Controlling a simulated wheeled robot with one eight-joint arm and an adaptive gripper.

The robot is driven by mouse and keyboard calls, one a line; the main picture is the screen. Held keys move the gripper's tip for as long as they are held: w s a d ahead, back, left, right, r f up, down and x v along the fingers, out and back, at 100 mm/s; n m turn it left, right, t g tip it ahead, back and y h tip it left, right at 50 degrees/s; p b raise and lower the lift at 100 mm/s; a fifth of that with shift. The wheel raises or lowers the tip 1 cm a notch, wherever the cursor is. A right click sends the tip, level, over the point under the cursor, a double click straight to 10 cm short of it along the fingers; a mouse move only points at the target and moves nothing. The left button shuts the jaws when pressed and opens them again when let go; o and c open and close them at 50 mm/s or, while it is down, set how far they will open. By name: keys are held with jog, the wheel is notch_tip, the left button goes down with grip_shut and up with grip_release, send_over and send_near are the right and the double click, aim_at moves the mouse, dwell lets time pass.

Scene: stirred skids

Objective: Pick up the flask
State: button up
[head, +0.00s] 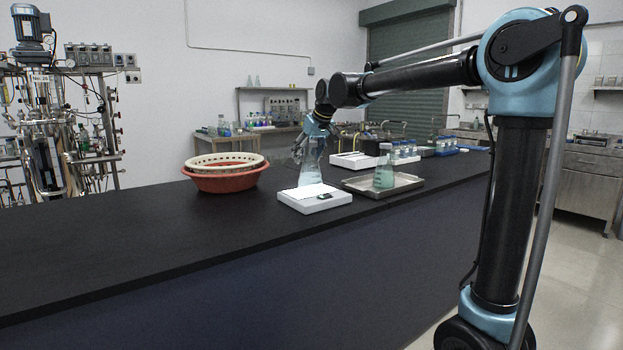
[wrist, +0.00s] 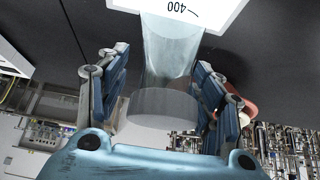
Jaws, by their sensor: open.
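My gripper (head: 308,148) is at the flask's neck from above. In the wrist view, my gripper (wrist: 162,80) is open with one finger on each side of the neck. I cannot tell whether either finger touches the glass.
A red basin (head: 222,183) with a pale perforated rim piece (head: 225,160) stands left of the balance. The bench's left front (head: 120,235) is clear.

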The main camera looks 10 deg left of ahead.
grip_shut()
dwell(0.3)
jog(key=shift+r, duration=0.1)
